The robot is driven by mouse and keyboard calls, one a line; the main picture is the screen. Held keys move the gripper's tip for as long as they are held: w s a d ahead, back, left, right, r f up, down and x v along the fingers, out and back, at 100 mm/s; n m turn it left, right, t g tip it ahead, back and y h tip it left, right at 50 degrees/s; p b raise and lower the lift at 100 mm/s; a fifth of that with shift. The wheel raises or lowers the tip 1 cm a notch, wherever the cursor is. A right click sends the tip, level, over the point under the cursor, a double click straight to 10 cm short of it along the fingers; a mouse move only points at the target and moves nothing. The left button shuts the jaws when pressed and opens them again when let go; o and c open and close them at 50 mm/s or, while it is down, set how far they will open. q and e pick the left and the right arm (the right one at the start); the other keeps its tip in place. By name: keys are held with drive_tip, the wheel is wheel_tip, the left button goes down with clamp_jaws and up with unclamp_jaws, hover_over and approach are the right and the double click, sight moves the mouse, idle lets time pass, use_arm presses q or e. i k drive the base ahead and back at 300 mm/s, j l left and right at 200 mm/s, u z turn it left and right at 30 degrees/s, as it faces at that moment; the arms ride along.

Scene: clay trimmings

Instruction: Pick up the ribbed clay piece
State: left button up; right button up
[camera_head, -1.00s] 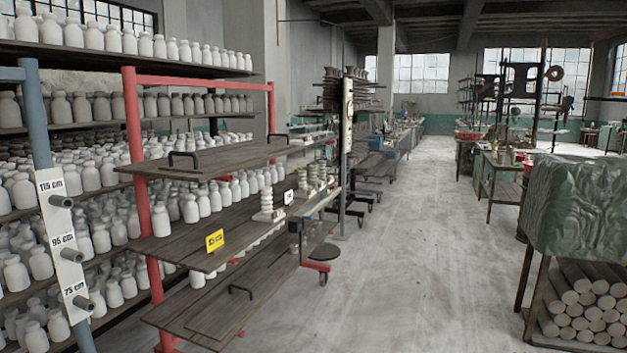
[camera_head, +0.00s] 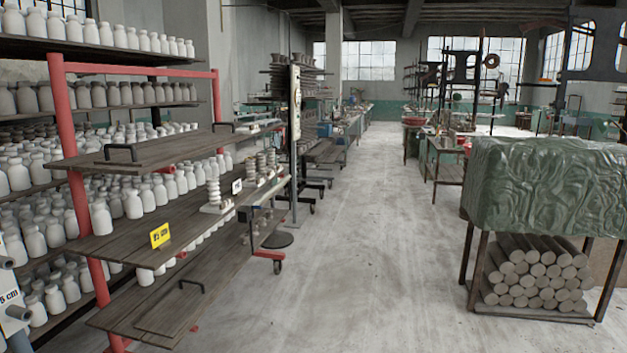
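A pale ribbed clay piece (camera_head: 213,192) stands upright on a small base on the middle wooden shelf (camera_head: 120,243) of the red-framed rack, left of centre. Several similar ribbed pieces (camera_head: 261,166) stand farther back on the same shelf, close together. I cannot tell from the view which one the task means.
A yellow tag (camera_head: 160,236) and a white tag (camera_head: 237,187) sit on the shelf near the ribbed pieces. White jars (camera_head: 102,218) fill the shelves behind. A green-covered stand with clay rolls (camera_head: 545,187) is at the right. The concrete floor (camera_head: 350,250) between is clear.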

sight(261, 161)
drive_tip(key=i, duration=3.85)
drive_tip(key=i+l+u, duration=0.15)
drive_tip(key=i, duration=0.35)
drive_tip(key=i+l+u, duration=0.15)
drive_tip(key=i, duration=0.35)
drive_tip(key=i+l+u, duration=0.15)
drive_tip(key=i+l, duration=0.15)
drive_tip(key=i, duration=0.2)
